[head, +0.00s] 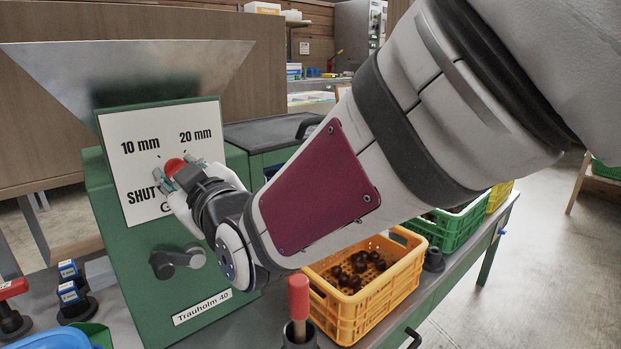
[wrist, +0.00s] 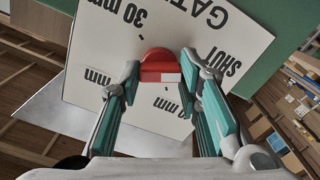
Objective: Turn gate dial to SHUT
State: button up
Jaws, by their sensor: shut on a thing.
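The gate dial is a red knob (head: 174,165) on a white label plate (head: 140,145) on the front of a green machine. The plate reads 10 mm, 20 mm and SHUT in the head view; the gripper covers its lower right. In the wrist view the red knob (wrist: 160,66) sits between my fingertips, with a white mark on its near face. The wrist view also shows 30 mm, and SHUT at the right. Which label the dial points to is not clear. My gripper (head: 178,172) is shut on the knob from both sides.
Below the plate is a dark crank handle (head: 177,261). A red-handled tool (head: 299,300) stands upright near the bench front. An orange crate (head: 345,310) holding dark chestnuts and a green crate (head: 447,230) lie to the right, below my arm. Blue-and-black stamps (head: 72,285) stand at left.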

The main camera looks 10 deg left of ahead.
jog(key=shift+n+b, duration=0.35)
jog(key=shift+n, duration=0.15)
jog(key=o, duration=1.1)
jog(key=shift+o, duration=0.2)
jog(key=shift+s, duration=0.1)
jog(key=v, duration=1.2)
